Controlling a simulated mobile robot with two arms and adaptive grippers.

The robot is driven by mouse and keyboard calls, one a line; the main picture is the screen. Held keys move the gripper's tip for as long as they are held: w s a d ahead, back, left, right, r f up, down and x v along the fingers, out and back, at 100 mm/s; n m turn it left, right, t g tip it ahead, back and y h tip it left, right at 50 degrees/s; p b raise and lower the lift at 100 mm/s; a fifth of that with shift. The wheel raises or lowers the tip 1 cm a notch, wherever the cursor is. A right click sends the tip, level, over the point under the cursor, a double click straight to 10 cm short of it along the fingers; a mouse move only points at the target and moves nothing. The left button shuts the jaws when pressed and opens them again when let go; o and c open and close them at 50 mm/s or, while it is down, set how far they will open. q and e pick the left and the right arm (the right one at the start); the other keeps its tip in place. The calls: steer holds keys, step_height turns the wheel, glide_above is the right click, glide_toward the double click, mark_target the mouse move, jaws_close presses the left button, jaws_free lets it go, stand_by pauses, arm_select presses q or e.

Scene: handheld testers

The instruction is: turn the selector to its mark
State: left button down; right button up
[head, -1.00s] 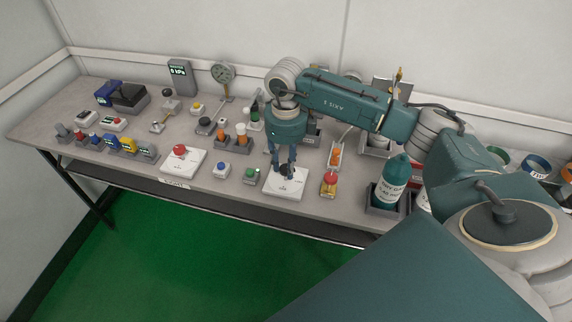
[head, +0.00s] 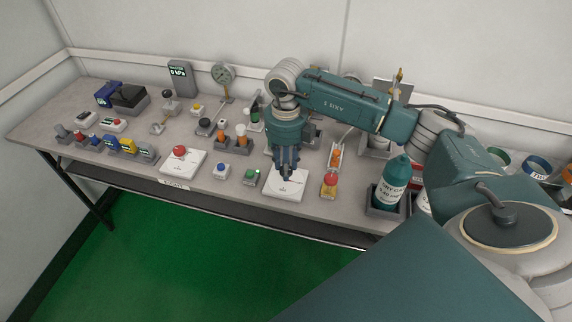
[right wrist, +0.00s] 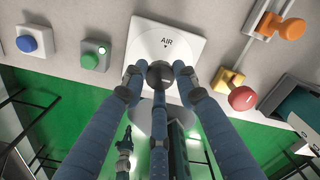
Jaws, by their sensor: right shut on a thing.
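The selector is a dark round knob (right wrist: 160,73) on a white plate (right wrist: 140,45) marked AIR with a small arrowhead. The plate (head: 296,190) lies near the table's front edge in the head view. My right gripper (head: 286,174) points straight down over it, its fingers shut on the knob. In the right wrist view its three blue fingers (right wrist: 159,80) close around the knob, which hides the knob's sides and any pointer on it. A small teal, gripper-like shape low in the right wrist view seems to be my left gripper (right wrist: 125,143); its fingers are too small to judge.
A green button (head: 251,176) and a blue button (head: 221,170) stand left of the plate. A red-knobbed tester (head: 329,184) stands close on its right, with a teal bottle (head: 393,183) beyond. The front table edge is just below the plate.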

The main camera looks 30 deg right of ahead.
steer(key=o, duration=1.1)
steer(key=shift+o, duration=0.2)
steer(key=shift+r, duration=0.1)
step_height(320, 180, up, 12)
